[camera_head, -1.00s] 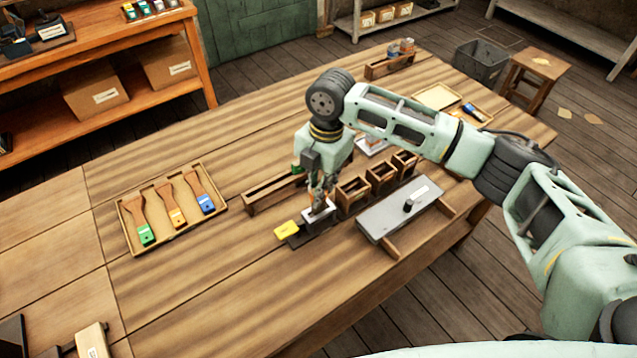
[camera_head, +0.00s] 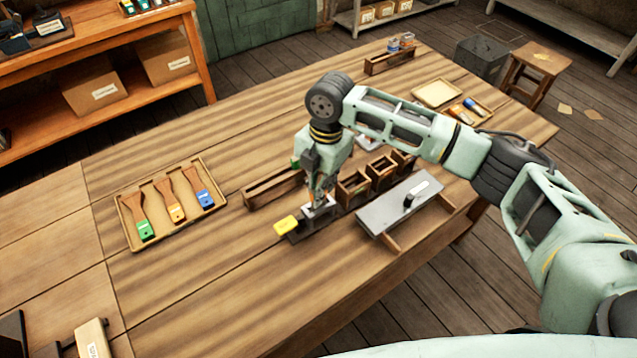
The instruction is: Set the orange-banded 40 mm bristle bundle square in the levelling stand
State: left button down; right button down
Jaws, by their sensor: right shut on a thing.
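My right gripper (camera_head: 320,196) reaches down over the levelling stand (camera_head: 316,223), a small grey block on a dark base near the middle of the table. It is shut on a small bundle, which I take to be the bristle bundle. The fingers and stand hide most of it. Its orange band cannot be made out, and I cannot tell whether it sits square or touches the stand's floor. My left gripper is not in view.
A yellow piece (camera_head: 286,226) lies left of the stand. Wooden bins (camera_head: 354,190) stand behind it, and a grey plate (camera_head: 392,216) on wooden supports is to its right. A tray (camera_head: 176,244) holds three brushes at left.

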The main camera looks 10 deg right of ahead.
jog(key=shift+f+b, duration=0.35)
jog(key=shift+f, duration=0.85)
jog(key=shift+p, duration=0.4)
jog(key=c, duration=1.6)
grip_release()
jog(key=shift+c, duration=0.2)
jog(key=shift+r, duration=0.1)
notch_tip(320, 180, up, 12)
jog(key=d, duration=0.1)
jog(key=shift+w, duration=0.25)
